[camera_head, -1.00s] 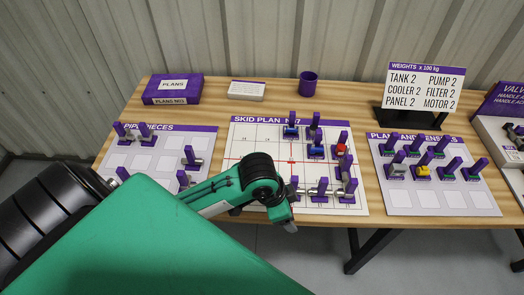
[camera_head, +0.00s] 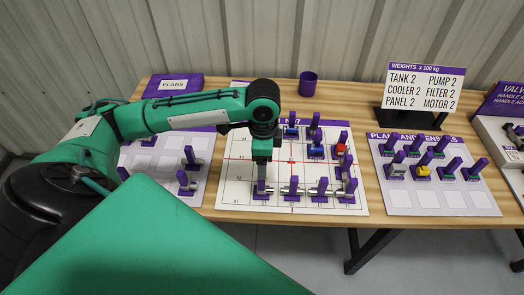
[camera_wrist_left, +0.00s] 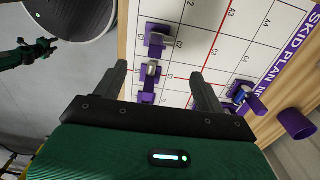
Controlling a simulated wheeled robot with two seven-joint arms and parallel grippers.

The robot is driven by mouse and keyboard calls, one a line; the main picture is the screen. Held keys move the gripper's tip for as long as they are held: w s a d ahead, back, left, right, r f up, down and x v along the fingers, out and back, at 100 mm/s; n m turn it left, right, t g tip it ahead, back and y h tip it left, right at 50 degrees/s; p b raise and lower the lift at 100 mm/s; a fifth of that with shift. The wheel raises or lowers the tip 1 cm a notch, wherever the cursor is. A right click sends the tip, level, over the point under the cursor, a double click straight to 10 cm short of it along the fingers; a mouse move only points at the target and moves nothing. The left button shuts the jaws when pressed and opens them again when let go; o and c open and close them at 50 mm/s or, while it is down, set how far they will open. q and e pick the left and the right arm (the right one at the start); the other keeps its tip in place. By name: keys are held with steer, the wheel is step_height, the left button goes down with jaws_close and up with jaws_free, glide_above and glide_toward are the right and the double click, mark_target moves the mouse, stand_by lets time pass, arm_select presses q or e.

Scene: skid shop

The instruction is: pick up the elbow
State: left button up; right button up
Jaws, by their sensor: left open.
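My left gripper (camera_head: 262,168) points down over the near-left part of the skid plan board (camera_head: 238,172). Its two fingers stand apart and empty in the left wrist view (camera_wrist_left: 160,75). Just below it in the head view is a small grey pipe piece with an upright purple handle (camera_head: 262,188). It shows ahead of the fingers in the wrist view (camera_wrist_left: 158,38). Similar pieces (camera_head: 291,188) line the near edge to its right. Which piece is the elbow I cannot tell. A small dark gripper on a green arm (camera_wrist_left: 25,50), possibly my right one, shows at the wrist view's left edge.
The pipe pieces mat (camera_head: 160,162) lies left, partly hidden by my left arm. Blue and red parts with purple handles (camera_head: 314,150) stand farther back on the plan. Right lies another mat (camera_head: 440,200) with several parts. A purple cup (camera_head: 308,84) stands behind the plan.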

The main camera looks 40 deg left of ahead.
mark_target(262, 182)
arm_select(q)
step_height(262, 182, down, 7)
steer(key=shift+r, duration=0.1)
steer(key=f, duration=0.2)
steer(key=f+p, duration=0.1)
steer(key=f, duration=0.2)
steer(key=shift+w+a+f, duration=0.1)
steer(key=shift+a+f, duration=0.1)
steer(key=shift+f, duration=0.15)
steer(key=shift+c, duration=0.2)
steer(key=c, duration=1.2)
steer(key=shift+r, duration=0.1)
